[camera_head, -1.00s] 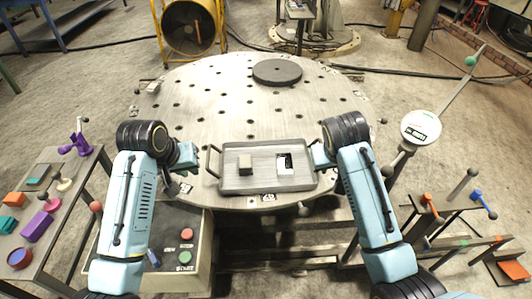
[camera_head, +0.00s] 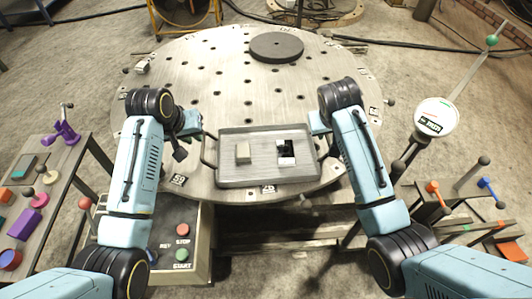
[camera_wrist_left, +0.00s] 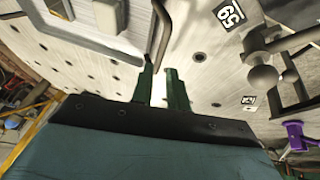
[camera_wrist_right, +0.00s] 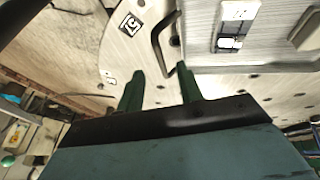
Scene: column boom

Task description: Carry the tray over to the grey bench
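The grey rectangular tray (camera_head: 232,178) lies on the near part of a round metal table. It holds a beige block (camera_head: 242,153) and a small black-and-white item (camera_head: 285,152). My left gripper (camera_head: 190,123) is beside the tray's far left corner. In the left wrist view, its green fingers (camera_wrist_left: 160,82) are apart with a gap between them, and the tray's handle (camera_wrist_left: 160,30) lies just beyond. My right gripper (camera_head: 318,123) is by the far right corner. In the right wrist view, its fingers (camera_wrist_right: 158,85) are wide apart, with the other handle (camera_wrist_right: 156,42) just ahead. I cannot identify the grey bench.
The round table (camera_head: 200,80) has many holes, with a dark disc (camera_head: 276,47) at its far side. A control box with buttons (camera_head: 182,253) stands at the near left. A side table with coloured items (camera_head: 45,190) is at left. A dial on a post (camera_head: 436,117) stands at right.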

